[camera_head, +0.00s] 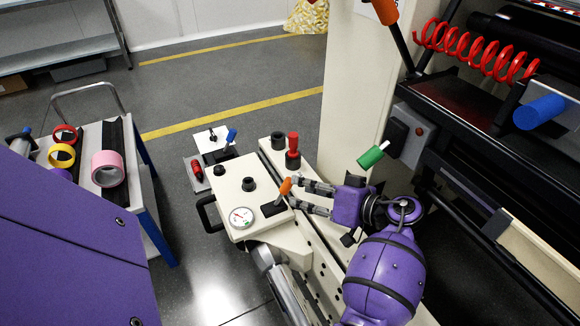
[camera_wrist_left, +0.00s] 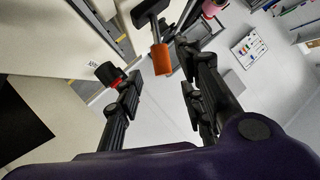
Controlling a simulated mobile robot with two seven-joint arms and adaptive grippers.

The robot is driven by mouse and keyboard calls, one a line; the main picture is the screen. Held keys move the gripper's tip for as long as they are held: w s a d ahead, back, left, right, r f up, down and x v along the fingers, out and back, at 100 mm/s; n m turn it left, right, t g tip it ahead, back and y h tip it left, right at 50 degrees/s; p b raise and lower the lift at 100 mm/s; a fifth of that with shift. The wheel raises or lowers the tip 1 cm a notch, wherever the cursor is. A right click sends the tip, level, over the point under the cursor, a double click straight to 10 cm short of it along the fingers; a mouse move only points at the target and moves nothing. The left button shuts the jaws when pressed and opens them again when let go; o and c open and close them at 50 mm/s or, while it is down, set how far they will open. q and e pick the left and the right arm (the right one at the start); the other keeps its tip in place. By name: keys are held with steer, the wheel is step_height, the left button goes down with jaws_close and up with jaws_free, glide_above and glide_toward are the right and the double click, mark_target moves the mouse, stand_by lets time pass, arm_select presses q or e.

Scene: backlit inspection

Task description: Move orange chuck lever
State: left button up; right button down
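The orange chuck lever (camera_head: 285,186) stands on a dark slotted plate on the cream machine box (camera_head: 225,188), beside a round gauge (camera_head: 241,217). In the left wrist view the orange lever handle (camera_wrist_left: 161,60) shows between the fingertips, on a dark shaft. My left gripper (camera_head: 293,191) is open, with its two fingers apart and its tips close to the lever. In the wrist view the gripper (camera_wrist_left: 160,72) has clear gaps on both sides of the handle; I cannot tell its exact depth. My right gripper is not in view.
A red knob (camera_head: 293,143) stands close behind the gripper. A green handle (camera_head: 373,156), a blue handle (camera_head: 540,112) and a red coiled hose (camera_head: 475,50) are at the right. A cart (camera_head: 150,190) with tape rolls stands at the left.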

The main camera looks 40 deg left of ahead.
mark_target(288, 186)
arm_select(q)
steer(key=x, duration=0.6)
steer(key=shift+a+f+b, duration=0.1)
steer(key=shift+a+b, duration=0.2)
steer(key=shift+b, duration=0.1)
jaws_close()
